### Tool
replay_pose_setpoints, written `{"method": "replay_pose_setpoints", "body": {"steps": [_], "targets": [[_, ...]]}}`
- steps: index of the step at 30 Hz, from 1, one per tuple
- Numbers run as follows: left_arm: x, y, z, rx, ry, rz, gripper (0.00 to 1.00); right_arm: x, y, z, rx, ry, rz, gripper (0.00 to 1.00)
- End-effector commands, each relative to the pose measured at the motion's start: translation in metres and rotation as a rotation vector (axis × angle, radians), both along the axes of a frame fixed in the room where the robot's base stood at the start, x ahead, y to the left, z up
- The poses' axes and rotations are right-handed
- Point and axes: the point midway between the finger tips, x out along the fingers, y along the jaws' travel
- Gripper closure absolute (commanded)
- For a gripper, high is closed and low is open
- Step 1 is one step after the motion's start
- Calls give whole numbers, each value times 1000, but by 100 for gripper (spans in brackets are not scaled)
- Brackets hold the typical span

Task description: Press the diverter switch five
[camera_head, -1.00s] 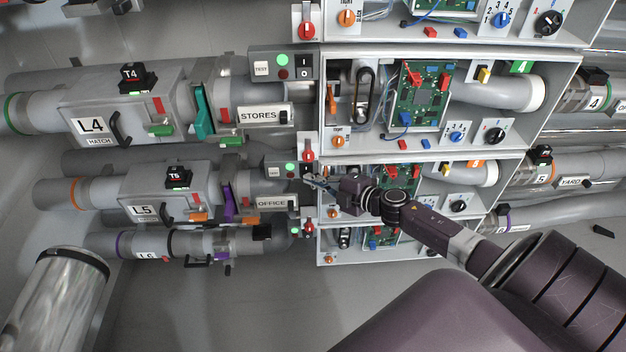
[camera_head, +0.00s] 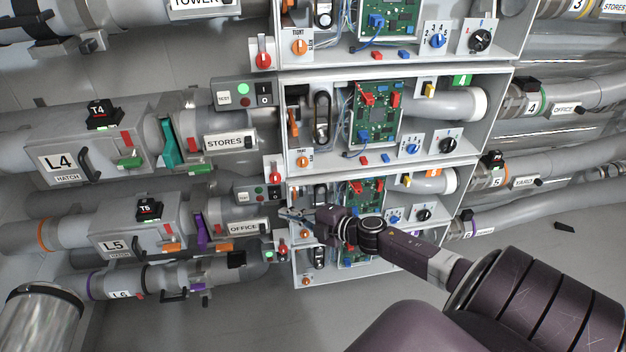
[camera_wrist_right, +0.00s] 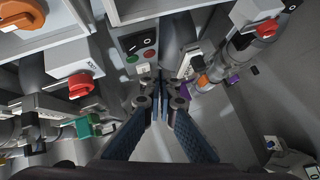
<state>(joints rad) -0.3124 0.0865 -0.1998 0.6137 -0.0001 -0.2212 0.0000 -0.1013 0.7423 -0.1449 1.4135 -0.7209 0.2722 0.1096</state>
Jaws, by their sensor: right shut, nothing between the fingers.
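Line five has a grey housing marked L5 (camera_head: 118,246), a white OFFICE plate (camera_head: 242,227) with a small dark switch at its right end, and a grey control box (camera_head: 258,193) with a TEST button and lamps. I cannot tell which switch is the diverter switch. My right gripper (camera_head: 290,214) is shut and empty, just right of the OFFICE plate and below the control box. In the right wrist view the shut fingers (camera_wrist_right: 161,88) point between a control box (camera_wrist_right: 137,48) and a white plate with a black switch (camera_wrist_right: 190,64); contact cannot be told. My left gripper is out of view.
An open cabinet (camera_head: 390,172) with circuit boards and knobs stands close right of the gripper. A red rotary knob (camera_head: 275,175) sits just above it. Line four's STORES plate (camera_head: 230,142) is above, and line six's pipe (camera_head: 115,283) below. Pipes run on both sides.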

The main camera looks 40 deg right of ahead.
Motion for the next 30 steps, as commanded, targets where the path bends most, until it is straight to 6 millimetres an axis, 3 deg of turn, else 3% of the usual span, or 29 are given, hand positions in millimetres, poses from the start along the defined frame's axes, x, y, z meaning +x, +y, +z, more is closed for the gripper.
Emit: {"method": "replay_pose_setpoints", "body": {"steps": [4, 10, 15, 21, 30], "targets": [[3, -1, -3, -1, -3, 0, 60, -18, -5, -2, 0, 3, 0, 100], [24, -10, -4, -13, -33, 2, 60, -48, -11, -3, 1, 4, 1, 100], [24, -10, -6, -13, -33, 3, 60, -69, -16, -2, 1, 2, 0, 100], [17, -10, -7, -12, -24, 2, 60, -80, -19, -1, 0, 1, 1, 100], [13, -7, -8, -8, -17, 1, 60, -81, -20, 0, 0, 0, 1, 100]]}}
